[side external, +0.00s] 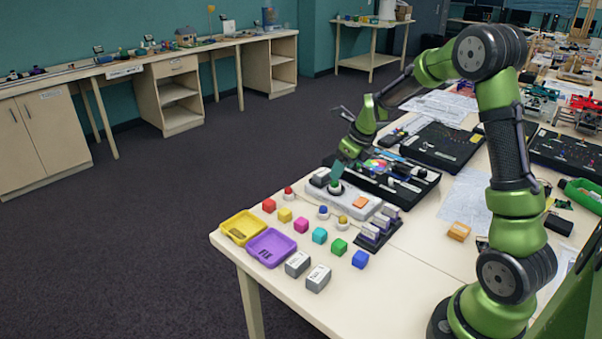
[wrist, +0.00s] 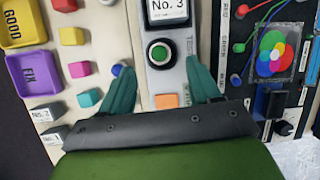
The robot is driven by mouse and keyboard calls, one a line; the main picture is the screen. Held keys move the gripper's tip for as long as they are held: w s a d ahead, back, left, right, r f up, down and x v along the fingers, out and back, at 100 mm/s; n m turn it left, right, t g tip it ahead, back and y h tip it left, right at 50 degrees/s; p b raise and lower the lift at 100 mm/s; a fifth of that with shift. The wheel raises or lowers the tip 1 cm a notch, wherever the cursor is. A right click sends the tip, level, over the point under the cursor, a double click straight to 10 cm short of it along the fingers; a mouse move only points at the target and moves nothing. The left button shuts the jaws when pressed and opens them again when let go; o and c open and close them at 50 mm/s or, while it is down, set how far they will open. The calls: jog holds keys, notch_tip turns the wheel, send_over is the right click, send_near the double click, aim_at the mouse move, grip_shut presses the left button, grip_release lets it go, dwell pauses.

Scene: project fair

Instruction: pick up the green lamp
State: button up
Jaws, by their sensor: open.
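The green lamp (wrist: 159,53) is a round green dome on a dark ring in the pale test station (wrist: 160,18), below a "No. 3" label in the wrist view. In the side view the green lamp (side external: 335,188) shows just under my fingers, partly hidden. My gripper (wrist: 159,66) is open and empty, its teal fingers spread left and right of the lamp in the wrist view. In the side view my gripper (side external: 337,171) points down above the station's left part. I cannot tell whether the fingers reach the lamp's height.
An orange block (side external: 360,202) sits on the station. Red (side external: 289,193), blue (side external: 323,211) and yellow (side external: 343,222) lamps stand in front, near several coloured cubes. Yellow (side external: 226,229) and purple (side external: 250,245) trays lie at the table edge. A black board (side external: 400,192) lies behind.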

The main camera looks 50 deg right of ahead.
aim_at(335, 185)
jog(key=shift+x, duration=2.8)
jog(key=shift+s+a, duration=0.1)
jog(key=shift+c, duration=0.3)
grip_shut()
jog(key=shift+r, duration=0.1)
